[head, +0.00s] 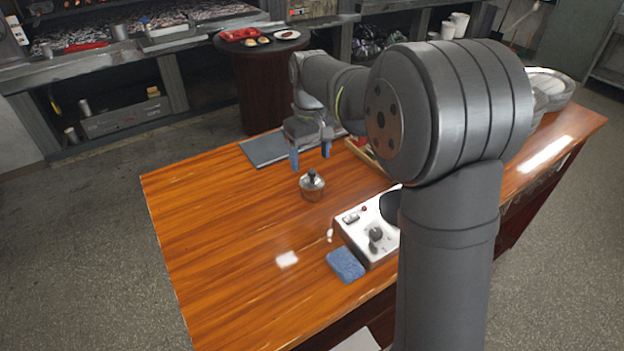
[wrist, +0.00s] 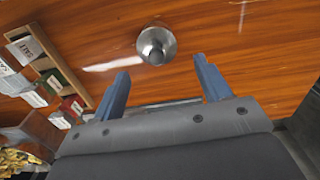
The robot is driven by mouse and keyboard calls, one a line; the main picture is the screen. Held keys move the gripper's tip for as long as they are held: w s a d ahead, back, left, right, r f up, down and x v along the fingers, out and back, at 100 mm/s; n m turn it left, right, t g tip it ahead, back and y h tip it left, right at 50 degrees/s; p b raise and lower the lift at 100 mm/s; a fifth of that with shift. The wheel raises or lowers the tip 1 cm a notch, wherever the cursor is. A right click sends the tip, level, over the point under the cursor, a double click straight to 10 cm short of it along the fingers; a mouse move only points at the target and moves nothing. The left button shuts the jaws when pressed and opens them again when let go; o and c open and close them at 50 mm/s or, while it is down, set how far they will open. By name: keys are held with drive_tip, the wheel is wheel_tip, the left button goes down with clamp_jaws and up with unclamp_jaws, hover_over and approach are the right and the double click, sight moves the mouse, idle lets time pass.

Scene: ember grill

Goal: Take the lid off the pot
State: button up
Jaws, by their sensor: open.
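A small pot (head: 312,192) with a shiny metal lid (head: 312,180) and a dark knob stands on the wooden table. The lid sits on the pot. In the wrist view the lid (wrist: 166,42) shows from above, with its dark knob toward me. My gripper (head: 311,160) is open and empty, with its blue fingers pointing down, above and a little behind the pot in the head view. In the wrist view the lid lies beyond the fingertips of my gripper (wrist: 160,66), not between them. The pot's body is mostly hidden under the lid there.
A white hotplate (head: 368,238) with knobs and a dark burner stands right of the pot, partly behind my arm. A blue sponge (head: 345,265) lies before it. A dark board (head: 270,149) lies at the back edge. A wooden rack (wrist: 55,62) holds labelled boxes. The table's left side is clear.

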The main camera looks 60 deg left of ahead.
sight(312, 172)
drive_tip(key=shift+w+f, duration=0.15)
drive_tip(key=shift+f, duration=1.4)
drive_tip(key=shift+w+f, duration=0.1)
drive_tip(key=shift+f, duration=1.4)
clamp_jaws()
